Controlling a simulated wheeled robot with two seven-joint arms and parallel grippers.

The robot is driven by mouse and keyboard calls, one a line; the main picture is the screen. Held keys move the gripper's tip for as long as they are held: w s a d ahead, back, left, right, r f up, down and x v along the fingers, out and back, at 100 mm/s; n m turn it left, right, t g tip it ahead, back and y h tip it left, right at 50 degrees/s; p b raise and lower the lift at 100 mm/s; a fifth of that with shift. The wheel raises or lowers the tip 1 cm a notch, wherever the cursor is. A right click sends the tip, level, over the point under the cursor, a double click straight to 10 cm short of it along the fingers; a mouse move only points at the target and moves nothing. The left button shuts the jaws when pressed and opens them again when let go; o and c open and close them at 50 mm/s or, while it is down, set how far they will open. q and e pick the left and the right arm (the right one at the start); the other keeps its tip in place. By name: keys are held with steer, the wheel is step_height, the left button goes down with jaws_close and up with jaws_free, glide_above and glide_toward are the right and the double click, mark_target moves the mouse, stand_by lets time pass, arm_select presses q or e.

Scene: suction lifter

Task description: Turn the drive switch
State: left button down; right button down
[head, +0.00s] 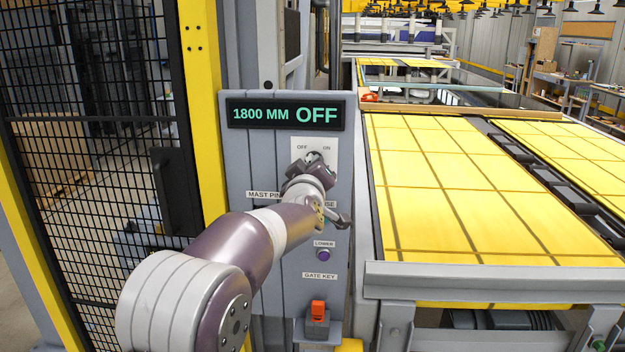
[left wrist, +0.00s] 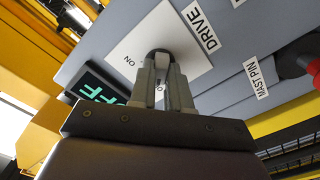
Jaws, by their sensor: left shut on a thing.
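The drive switch is a dark round knob on a white plate (head: 325,145) marked OFF and ON, on the grey control panel (head: 235,165). My left gripper (head: 312,160) reaches the knob from the front and hides most of it. In the left wrist view, my left gripper's fingers (left wrist: 161,75) are shut on the switch knob (left wrist: 160,54), next to the DRIVE label (left wrist: 200,28). The fingers partly cover the OFF mark, so the knob's exact angle is hard to tell. The display (head: 287,115) above reads 1800 MM OFF. My right gripper is not in view.
Below are a purple LOWER button (head: 323,255) and an orange gate key (head: 318,309). A red knob (left wrist: 306,58) sits by the MAST PIN label in the left wrist view. A mesh fence (head: 95,120) stands left, a table with yellow panels (head: 440,278) right.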

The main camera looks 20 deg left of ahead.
arm_select(q)
steer(key=shift+f+n+b, duration=0.15)
steer(key=shift+n+b, duration=0.2)
steer(key=shift+n, duration=0.15)
steer(key=c, duration=1.1)
jaws_free()
steer(key=b+v, duration=0.2)
steer(key=v, duration=1)
steer(key=shift+s, duration=0.4)
